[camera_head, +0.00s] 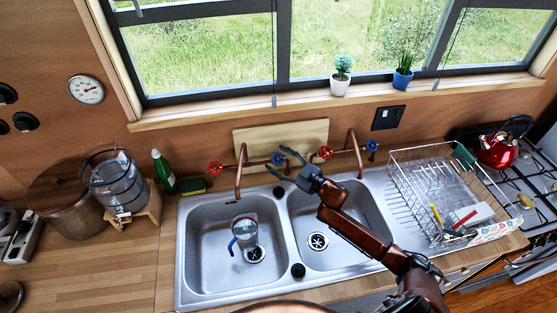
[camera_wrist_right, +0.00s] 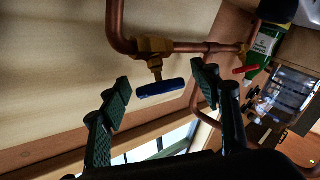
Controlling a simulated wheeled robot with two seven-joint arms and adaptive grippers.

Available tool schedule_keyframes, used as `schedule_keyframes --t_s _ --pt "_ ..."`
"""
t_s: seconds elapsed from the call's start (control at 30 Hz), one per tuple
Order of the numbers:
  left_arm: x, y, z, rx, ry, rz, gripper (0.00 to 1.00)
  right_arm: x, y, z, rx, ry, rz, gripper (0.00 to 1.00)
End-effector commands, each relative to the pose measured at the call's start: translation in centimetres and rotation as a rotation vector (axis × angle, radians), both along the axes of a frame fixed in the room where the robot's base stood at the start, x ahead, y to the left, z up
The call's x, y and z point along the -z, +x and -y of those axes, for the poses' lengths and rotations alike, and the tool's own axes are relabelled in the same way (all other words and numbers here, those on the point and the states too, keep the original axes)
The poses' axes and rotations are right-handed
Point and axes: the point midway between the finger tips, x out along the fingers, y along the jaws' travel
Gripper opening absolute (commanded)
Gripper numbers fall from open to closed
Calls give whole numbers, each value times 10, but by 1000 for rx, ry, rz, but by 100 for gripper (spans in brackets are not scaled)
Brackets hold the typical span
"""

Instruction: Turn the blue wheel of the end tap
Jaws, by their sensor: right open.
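A copper pipe with taps runs along the wall behind the sink. It carries a blue wheel (camera_head: 278,158) near the middle, another blue wheel (camera_head: 372,145) at the right end, a red wheel (camera_head: 215,168) at the left and a red wheel (camera_head: 325,152) between the blue ones. My right gripper (camera_head: 281,164) is open at the middle blue wheel. In the right wrist view this blue wheel (camera_wrist_right: 160,89) lies between the spread fingers of the right gripper (camera_wrist_right: 161,82), with visible gaps on both sides. The left gripper is not in view.
Copper spouts (camera_head: 239,170) rise behind the double sink (camera_head: 190,255). A pitcher (camera_head: 244,230) stands in the left basin. A wire dish rack (camera_head: 420,190) is on the right. A green bottle (camera_head: 163,173) stands left, and a cutting board (camera_head: 285,135) leans behind the pipe.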

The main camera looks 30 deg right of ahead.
Motion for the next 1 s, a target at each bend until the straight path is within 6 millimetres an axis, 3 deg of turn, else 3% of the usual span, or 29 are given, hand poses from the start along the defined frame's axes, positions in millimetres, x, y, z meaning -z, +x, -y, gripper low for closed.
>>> schedule_keyframes --t_s 0.07,0.67,1.0 --pt "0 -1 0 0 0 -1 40 0 0 0 0 0 0 57" --pt "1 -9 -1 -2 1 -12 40 0 0 -1 -1 0 0 16" --pt "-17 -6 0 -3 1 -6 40 -4 1 0 -92 -71 -16 15"
